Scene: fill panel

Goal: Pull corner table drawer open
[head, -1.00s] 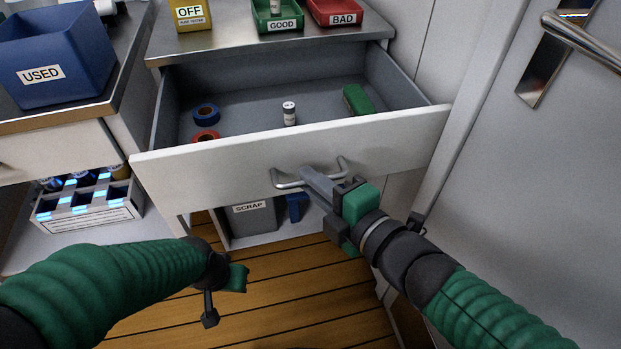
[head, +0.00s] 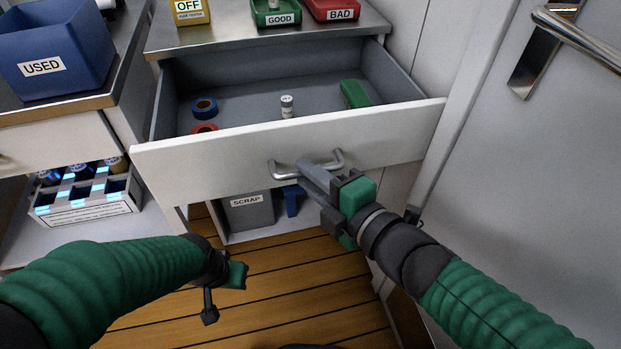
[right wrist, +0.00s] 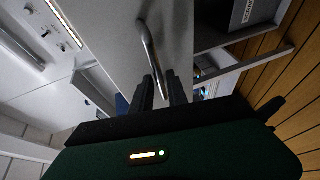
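The corner table drawer (head: 225,165) stands well open in the head view, its grey inside showing behind the white front panel. Its metal handle (head: 282,175) is a bent bar on that panel. My right gripper (head: 308,170) is at the handle, its two fingers straddling the bar and looking closed on it. In the right wrist view the handle (right wrist: 149,45) runs between the fingertips (right wrist: 160,85). My left gripper (head: 222,290) hangs low over the floor, away from the drawer; its finger opening is not clear.
The drawer holds blue tape (head: 204,107), red tape (head: 204,128), a small white bottle (head: 287,105) and a green block (head: 354,94). Bins stand on the tabletop. A scrap bin (head: 248,215) is below. A door with a metal handle (head: 580,38) is at right.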

